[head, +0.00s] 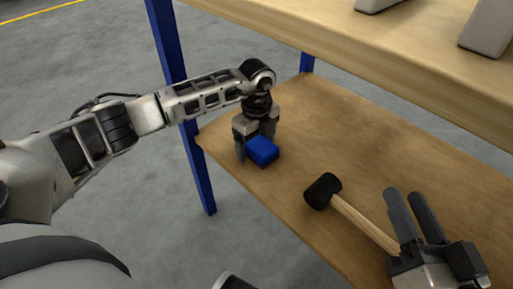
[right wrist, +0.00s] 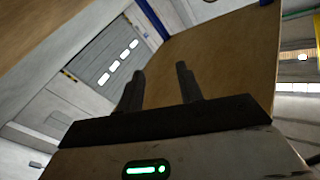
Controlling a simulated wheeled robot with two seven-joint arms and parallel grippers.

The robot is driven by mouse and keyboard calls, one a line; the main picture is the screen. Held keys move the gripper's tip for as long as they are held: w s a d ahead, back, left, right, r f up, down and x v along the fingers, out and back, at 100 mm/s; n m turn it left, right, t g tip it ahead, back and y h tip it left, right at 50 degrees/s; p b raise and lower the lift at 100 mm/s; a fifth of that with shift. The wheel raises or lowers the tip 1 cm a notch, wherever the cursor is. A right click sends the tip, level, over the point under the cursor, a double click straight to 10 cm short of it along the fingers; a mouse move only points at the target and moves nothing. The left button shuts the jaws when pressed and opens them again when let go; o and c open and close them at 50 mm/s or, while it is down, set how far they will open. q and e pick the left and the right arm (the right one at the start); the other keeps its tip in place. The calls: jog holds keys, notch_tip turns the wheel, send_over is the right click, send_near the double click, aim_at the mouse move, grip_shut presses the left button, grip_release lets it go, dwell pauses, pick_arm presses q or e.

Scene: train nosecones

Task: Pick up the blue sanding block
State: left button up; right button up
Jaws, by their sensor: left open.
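The blue sanding block (head: 262,151) lies on the lower wooden shelf (head: 290,112), near its left end. My left gripper (head: 254,150) reaches down over the block from above. It is open, with one finger on the left side of the block and the other partly behind it. I cannot tell whether the fingers touch the block. My right gripper (head: 411,215) is at the lower right of the head view, with its two fingers apart and nothing between them. It also shows in the right wrist view (right wrist: 161,85), open and empty.
A mallet with a black head (head: 322,191) and wooden handle lies on the lower shelf, its handle running towards my right gripper. An upper wooden shelf (head: 400,50) with grey parts (head: 487,32) overhangs the back. Blue posts (head: 198,165) stand at the left end.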

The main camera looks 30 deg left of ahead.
aim_at(257, 141)
pick_arm(q)
jog(key=c, duration=1.2)
jog(key=shift+o, duration=0.2)
jog(key=shift+r, duration=0.15)
